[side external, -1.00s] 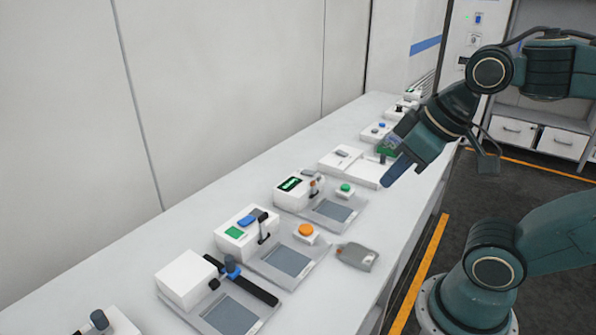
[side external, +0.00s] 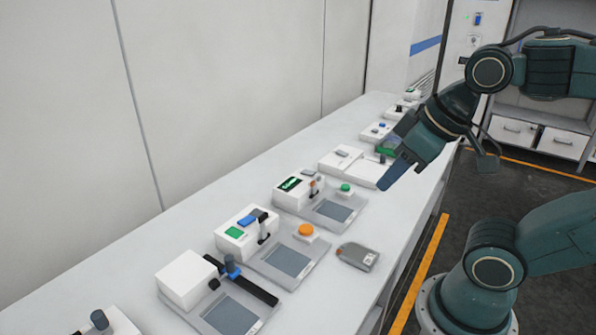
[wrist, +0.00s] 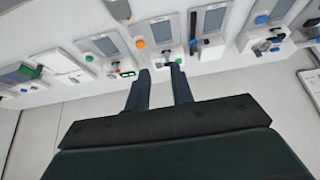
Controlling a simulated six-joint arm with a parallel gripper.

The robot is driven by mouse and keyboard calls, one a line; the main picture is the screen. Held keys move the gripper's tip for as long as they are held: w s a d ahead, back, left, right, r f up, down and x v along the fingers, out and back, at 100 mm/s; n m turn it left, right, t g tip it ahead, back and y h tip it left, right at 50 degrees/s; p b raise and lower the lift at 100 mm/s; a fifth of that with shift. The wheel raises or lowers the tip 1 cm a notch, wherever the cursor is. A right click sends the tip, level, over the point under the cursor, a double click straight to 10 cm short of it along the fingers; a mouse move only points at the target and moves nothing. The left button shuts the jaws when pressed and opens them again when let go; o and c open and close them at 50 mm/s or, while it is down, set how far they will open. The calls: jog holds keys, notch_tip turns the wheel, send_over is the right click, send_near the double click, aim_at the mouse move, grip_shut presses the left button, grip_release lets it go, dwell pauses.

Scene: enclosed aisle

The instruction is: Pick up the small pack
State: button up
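A small grey pack (side external: 358,256) with a light label lies flat on the bench near its front edge, right of the orange button. A grey shape at the top of the wrist view (wrist: 118,9) appears to be the same pack. My gripper (side external: 392,175) is above the bench front, farther along than the pack and well apart from it. In the wrist view the two fingers of my gripper (wrist: 160,72) are spread with nothing between them. The far finger is mostly hidden in the side view.
The white bench (side external: 335,290) carries a row of stations with white boxes, grey pads and levers. An orange button (side external: 306,230) and a green button (side external: 345,187) stand near the pack. A wall (side external: 230,80) runs behind. The bench front right of the pack is clear.

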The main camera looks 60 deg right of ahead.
jog(key=o, duration=1.6)
jog(key=w+d+f+m+g, duration=0.2)
jog(key=w+d+f+m, duration=0.1)
jog(key=d+f+m, duration=0.4)
jog(key=w+d+f+m+g, duration=0.3)
jog(key=d+f+m, duration=0.3)
jog(key=f+m, duration=0.4)
jog(key=shift+w+d+m+g, duration=0.3)
jog(key=shift+w+d+m, duration=0.15)
jog(key=shift+w, duration=0.2)
jog(key=shift+f, duration=0.2)
